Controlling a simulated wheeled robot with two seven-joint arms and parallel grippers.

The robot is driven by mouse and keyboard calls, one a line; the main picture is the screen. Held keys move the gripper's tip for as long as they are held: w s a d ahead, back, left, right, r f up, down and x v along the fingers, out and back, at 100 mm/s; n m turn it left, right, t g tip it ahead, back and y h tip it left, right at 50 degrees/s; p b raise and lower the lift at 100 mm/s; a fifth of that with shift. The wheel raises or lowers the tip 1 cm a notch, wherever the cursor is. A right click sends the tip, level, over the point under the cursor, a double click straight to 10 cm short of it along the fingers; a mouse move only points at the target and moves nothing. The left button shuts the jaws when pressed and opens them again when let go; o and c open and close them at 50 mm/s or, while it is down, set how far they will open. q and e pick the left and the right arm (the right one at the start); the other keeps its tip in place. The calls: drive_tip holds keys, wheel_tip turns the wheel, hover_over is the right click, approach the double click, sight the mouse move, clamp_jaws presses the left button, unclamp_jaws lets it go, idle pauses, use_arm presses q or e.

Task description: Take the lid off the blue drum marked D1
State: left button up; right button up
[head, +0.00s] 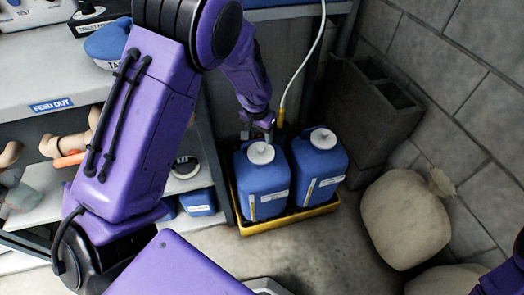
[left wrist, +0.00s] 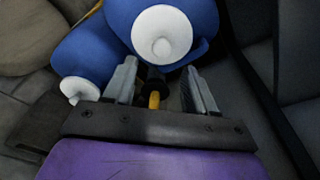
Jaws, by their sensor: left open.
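Two blue drums with white lids stand side by side, the left drum (head: 262,185) and the right drum (head: 320,170). Their labels are too small to read, so I cannot tell which is D1. The left drum's lid (head: 260,152) is on its top; it also shows in the left wrist view (left wrist: 162,35). The right drum's lid (head: 323,138) is on too, and shows at the left in the wrist view (left wrist: 80,90). My left gripper (head: 264,130) is open, just behind the left drum's lid and apart from it. In the wrist view its fingers (left wrist: 160,72) point toward that lid.
The drums stand in a yellow tray (head: 290,218). A yellow fitting (head: 281,118) on a white hose (head: 302,68) is right beside my left gripper. Grey blocks (head: 370,125) stand behind, a sack (head: 405,218) at the right. A shelf (head: 60,85) is at the left.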

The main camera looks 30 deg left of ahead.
sight(261, 146)
use_arm(q)
drive_tip(key=shift+w+f, duration=0.1)
drive_tip(key=shift+f, duration=0.85)
wheel_tip(261, 146, down, 4)
drive_tip(key=shift+a+f+b, duration=0.1)
drive_tip(key=shift+f+b, duration=0.05)
drive_tip(key=shift+b, duration=0.95)
drive_tip(key=shift+w+f, duration=0.1)
drive_tip(key=shift+f, duration=0.2)
drive_tip(key=shift+r, duration=0.15)
clamp_jaws()
drive_tip(key=shift+r, duration=0.15)
